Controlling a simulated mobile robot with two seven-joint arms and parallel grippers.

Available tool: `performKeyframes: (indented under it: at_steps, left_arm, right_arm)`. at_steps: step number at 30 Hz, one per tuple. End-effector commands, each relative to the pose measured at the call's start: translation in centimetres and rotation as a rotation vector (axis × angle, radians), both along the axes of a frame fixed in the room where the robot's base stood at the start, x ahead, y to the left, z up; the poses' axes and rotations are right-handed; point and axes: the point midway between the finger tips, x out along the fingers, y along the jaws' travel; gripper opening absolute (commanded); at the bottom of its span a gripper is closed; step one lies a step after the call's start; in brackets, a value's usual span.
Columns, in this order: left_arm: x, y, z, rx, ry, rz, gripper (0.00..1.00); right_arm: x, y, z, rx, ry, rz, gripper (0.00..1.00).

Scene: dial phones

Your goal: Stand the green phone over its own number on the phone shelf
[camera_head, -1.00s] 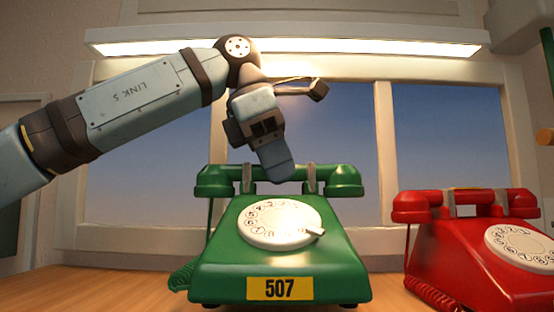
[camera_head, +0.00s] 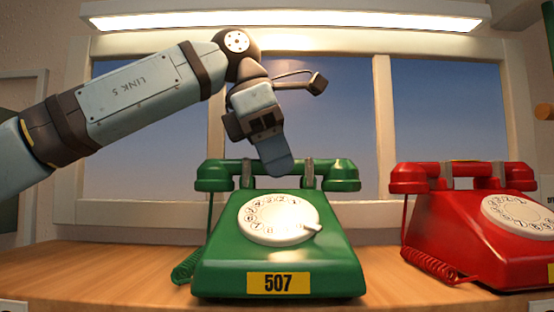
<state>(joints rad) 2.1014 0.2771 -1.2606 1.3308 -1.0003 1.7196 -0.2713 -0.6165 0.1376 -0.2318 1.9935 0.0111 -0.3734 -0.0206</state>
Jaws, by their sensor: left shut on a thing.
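The green phone (camera_head: 335,262) stands upright on the wooden surface in the middle of the view, with a white dial and a yellow label reading 507 on its front. Its handset lies across the cradle on top. My left gripper (camera_head: 277,168) comes down from above and is shut on the green phone at the middle of its handset. The far finger is hidden behind the near one. My right gripper is not in view. No shelf number matching 507 shows in this view.
A red phone (camera_head: 470,240) stands close on the right, its label cut off by the picture edge. The wooden surface (camera_head: 95,270) is clear to the left. A window (camera_head: 440,115) and a lit strip lamp (camera_head: 290,18) are behind.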

Motion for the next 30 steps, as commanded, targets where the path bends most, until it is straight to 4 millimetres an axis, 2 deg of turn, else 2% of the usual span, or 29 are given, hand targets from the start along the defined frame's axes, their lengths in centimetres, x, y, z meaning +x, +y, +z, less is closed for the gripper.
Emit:
performKeyframes:
  at_steps: [7, 8, 11, 19, 22, 26, 30]
  left_arm:
    - [0.0, 0.0, -0.3, -0.003, -0.001, 0.000, 0.00]
    - [0.0, 0.0, -0.2, -0.003, -0.001, 0.000, 0.39]
    - [0.0, 0.0, -0.3, -0.002, -0.001, 0.000, 0.61]
    - [0.0, 0.0, -0.5, 0.002, 0.001, 0.000, 0.61]
    - [0.0, 0.2, 0.2, 0.000, 0.000, 0.000, 0.61]
    - [0.0, 0.8, 2.1, -0.001, 0.000, 0.001, 0.61]
    - [-0.1, 1.8, 5.1, -0.002, -0.001, 0.000, 0.61]
  right_arm:
    - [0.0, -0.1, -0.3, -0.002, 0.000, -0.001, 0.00]
    - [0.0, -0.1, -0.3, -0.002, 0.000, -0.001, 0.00]
    - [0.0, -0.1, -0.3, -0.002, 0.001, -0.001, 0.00]
    - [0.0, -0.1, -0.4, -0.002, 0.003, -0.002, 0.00]
    - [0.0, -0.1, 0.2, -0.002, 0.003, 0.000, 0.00]
    - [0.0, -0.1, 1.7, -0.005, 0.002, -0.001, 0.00]
    - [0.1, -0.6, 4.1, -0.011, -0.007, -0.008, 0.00]
